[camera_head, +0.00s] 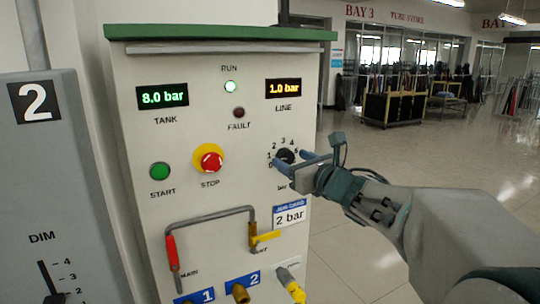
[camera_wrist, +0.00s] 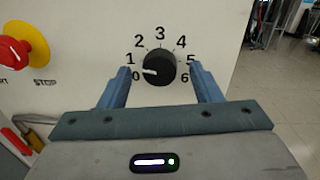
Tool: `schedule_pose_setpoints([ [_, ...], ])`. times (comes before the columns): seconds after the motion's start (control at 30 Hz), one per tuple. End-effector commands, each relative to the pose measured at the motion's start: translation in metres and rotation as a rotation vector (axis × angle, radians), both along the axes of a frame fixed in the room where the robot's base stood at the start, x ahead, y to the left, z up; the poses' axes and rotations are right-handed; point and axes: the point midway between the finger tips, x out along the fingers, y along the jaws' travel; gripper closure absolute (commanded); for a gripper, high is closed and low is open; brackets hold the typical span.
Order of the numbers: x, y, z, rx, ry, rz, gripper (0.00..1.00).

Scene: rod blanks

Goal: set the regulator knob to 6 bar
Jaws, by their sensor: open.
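The black regulator knob (camera_head: 287,156) is on the front of the pale control panel, below the orange LINE display (camera_head: 284,88), which reads 1.0 bar. In the wrist view the knob (camera_wrist: 159,67) sits in a dial numbered 0 to 6, and its white mark points left, close to the 0. My gripper (camera_head: 294,161) is open in front of the dial. In the wrist view my gripper (camera_wrist: 161,74) has one blue finger on each side of the knob, with visible gaps, apparently not touching it.
The green TANK display (camera_head: 163,96) reads 8.0 bar. A red STOP button (camera_head: 210,160) and green START button (camera_head: 160,171) are left of the knob. Below are a blue-headed label (camera_head: 290,216) reading 2 bar, a yellow-handled valve (camera_head: 264,237) and a grey pipe (camera_head: 212,217). Open floor lies right.

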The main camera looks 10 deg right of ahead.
Motion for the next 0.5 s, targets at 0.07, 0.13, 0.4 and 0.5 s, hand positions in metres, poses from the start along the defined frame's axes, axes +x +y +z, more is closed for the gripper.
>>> schedule_pose_setpoints([
  [0.07, 0.0069, 0.0032, 0.0007, -0.001, 0.001, 0.002, 0.42],
  [0.13, 0.0106, 0.0046, 0.0004, 0.0, 0.0, 0.001, 0.42],
  [0.4, 0.0133, 0.0057, -0.0001, -0.001, 0.0, 0.0, 0.42],
  [0.5, 0.0133, 0.0056, -0.0001, -0.001, 0.0, 0.0, 0.47],
])
